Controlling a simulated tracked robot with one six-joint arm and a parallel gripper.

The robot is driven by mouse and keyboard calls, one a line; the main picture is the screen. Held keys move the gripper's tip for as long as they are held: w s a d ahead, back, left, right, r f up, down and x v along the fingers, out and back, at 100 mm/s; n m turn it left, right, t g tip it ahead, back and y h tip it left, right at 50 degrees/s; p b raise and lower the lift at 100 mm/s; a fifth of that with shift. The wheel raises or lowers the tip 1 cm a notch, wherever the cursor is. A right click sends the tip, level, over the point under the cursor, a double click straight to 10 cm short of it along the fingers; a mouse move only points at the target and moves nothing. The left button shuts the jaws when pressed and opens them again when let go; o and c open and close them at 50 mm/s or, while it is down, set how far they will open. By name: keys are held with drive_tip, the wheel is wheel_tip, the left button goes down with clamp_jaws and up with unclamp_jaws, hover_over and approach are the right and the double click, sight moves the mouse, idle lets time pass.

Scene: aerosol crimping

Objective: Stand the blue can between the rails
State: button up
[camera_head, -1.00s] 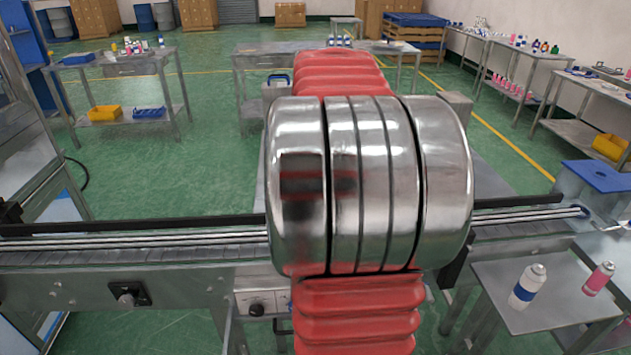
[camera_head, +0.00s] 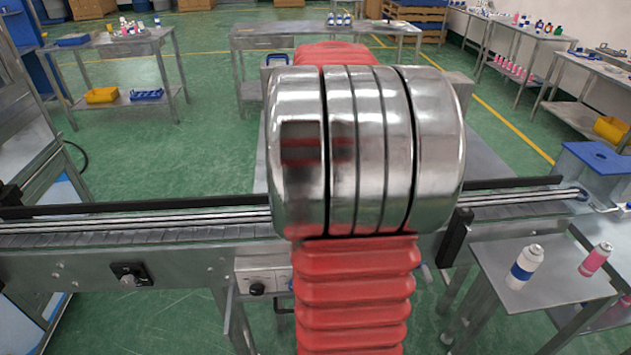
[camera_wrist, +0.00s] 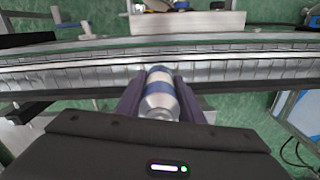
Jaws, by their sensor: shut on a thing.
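In the wrist view, the blue can (camera_wrist: 159,100), silver with a blue band, sits between the dark fingers of my gripper (camera_wrist: 160,82). My gripper is shut on it. The can is seen from its domed end, with its far end toward the conveyor (camera_wrist: 60,76). Its height above the conveyor cannot be told. The conveyor's rails (camera_head: 130,226) run across the head view, a dark one behind silver ones. In the head view my arm hides the gripper and the held can.
A side table (camera_head: 545,290) at right bears another blue-banded can (camera_head: 524,266) and a pink can (camera_head: 595,259). A blue-topped box (camera_head: 600,158) stands by the conveyor's right end. A dark post (camera_head: 455,237) stands at the conveyor's front edge. The conveyor left of my arm looks clear.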

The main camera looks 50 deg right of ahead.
drive_tip(key=shift+f, duration=2.55)
drive_tip(key=shift+f, duration=0.45)
drive_tip(key=o, duration=1.1)
drive_tip(key=shift+o, duration=0.2)
wheel_tip(320, 180, up, 14)
drive_tip(key=shift+w+f, duration=0.1)
drive_tip(key=shift+f, duration=0.05)
idle(0.6)
